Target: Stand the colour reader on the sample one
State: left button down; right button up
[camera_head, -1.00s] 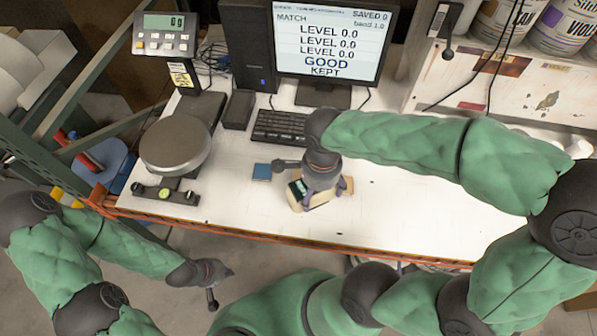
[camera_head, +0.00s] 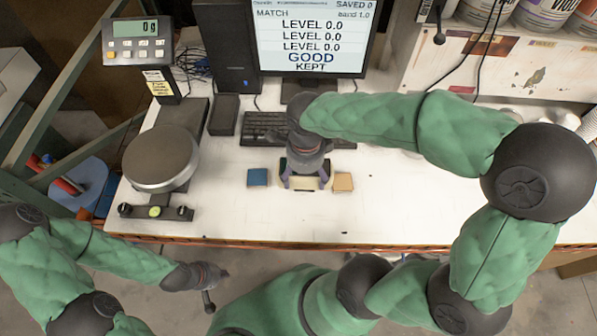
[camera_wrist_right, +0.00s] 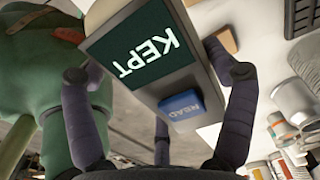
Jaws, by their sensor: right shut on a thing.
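The colour reader (camera_head: 303,183) is a pale box with a dark top. In the right wrist view the reader (camera_wrist_right: 140,45) shows a dark screen reading KEPT and a blue READ button. My right gripper (camera_head: 305,178) is shut on it, one finger on each side. The reader is between a blue sample square (camera_head: 258,177) on its left and a tan sample square (camera_head: 343,181) on its right. Its underside is hidden, so I cannot tell whether it touches the table or covers another sample. My left gripper (camera_head: 207,287) is in front of the table edge; its fingers are unclear.
The white table (camera_head: 400,205) is clear at the right. A round scale pan (camera_head: 160,158) stands at the left, with its 0 g display (camera_head: 137,42) behind. A keyboard (camera_head: 262,127) lies behind the reader. The monitor (camera_head: 310,40) reads MATCH, LEVEL 0.0, GOOD, KEPT.

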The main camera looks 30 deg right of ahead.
jog(key=shift+w+d+f+b, duration=0.3)
jog(key=shift+w+f, duration=0.8)
jog(key=shift+f, duration=0.5)
jog(key=shift+w+d+f+b, duration=0.3)
jog(key=shift+w+f, duration=0.8)
jog(key=shift+f, duration=0.55)
jog(key=shift+w+d+f+b, duration=0.2)
jog(key=shift+w+d+f, duration=0.2)
jog(key=shift+w+f, duration=0.95)
jog(key=shift+s+f, duration=0.25)
jog(key=shift+f, duration=0.1)
jog(key=o, duration=1.3)
jog(key=shift+f, duration=0.1)
jog(key=shift+c, duration=0.2)
jog(key=shift+o, duration=1.3)
jog(key=shift+r, duration=0.5)
notch_tip(320, 180, up, 11)
jog(key=p, duration=0.2)
jog(key=shift+r, duration=0.2)
